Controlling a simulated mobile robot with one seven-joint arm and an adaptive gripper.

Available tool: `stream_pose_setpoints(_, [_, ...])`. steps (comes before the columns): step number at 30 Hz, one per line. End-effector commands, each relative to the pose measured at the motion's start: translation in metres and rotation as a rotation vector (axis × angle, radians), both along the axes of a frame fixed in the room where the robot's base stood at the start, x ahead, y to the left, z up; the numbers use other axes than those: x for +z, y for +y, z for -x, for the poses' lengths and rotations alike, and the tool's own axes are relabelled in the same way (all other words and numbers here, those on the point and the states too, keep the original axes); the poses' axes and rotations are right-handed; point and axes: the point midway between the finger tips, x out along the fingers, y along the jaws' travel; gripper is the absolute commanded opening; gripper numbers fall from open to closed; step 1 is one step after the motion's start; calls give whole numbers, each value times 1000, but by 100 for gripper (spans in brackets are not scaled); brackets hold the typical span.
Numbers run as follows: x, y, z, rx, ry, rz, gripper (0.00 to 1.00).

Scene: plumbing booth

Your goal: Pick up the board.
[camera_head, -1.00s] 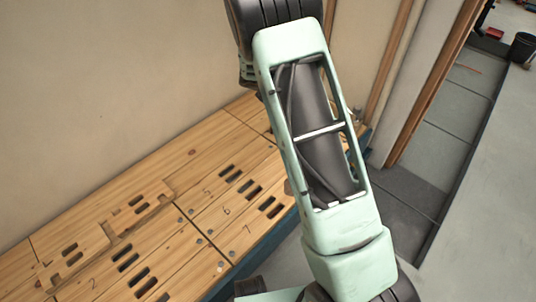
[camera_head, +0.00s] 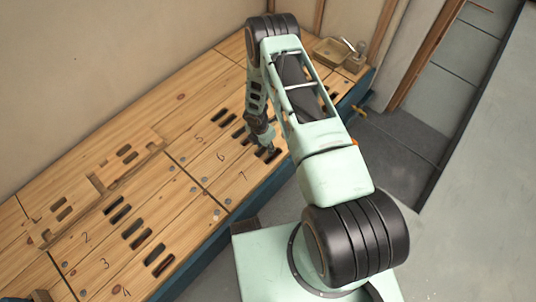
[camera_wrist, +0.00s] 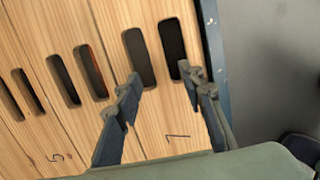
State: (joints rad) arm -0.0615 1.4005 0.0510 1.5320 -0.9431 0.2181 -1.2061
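The wooden boards lie side by side as a numbered deck, each with pairs of dark slots. The board marked 7 (camera_head: 238,183) is at the near edge, and it also shows in the wrist view (camera_wrist: 160,125). My gripper (camera_head: 268,150) is over the slotted part of board 7. In the wrist view, my gripper (camera_wrist: 163,82) is open and empty, its two fingers spread around the strip between the two slots. Whether the fingertips touch the wood or enter the slots, I cannot tell.
Boards 5 and 6 (camera_head: 212,150) lie beside board 7, and boards 2, 3 and 4 (camera_head: 105,250) lie to the left. A blue frame edge (camera_head: 225,230) borders the deck. Grey floor is open at right.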

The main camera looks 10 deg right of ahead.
Motion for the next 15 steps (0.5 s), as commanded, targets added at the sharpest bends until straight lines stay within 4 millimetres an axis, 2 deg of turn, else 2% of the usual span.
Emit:
stream_pose_setpoints(1, [-7, -1, 0, 0, 0, 0, 36])
stream_pose_setpoints(5, [-14, -3, -2, -1, -1, 1, 36])
stream_pose_setpoints(15, [-57, -14, -12, 0, -1, 1, 36])
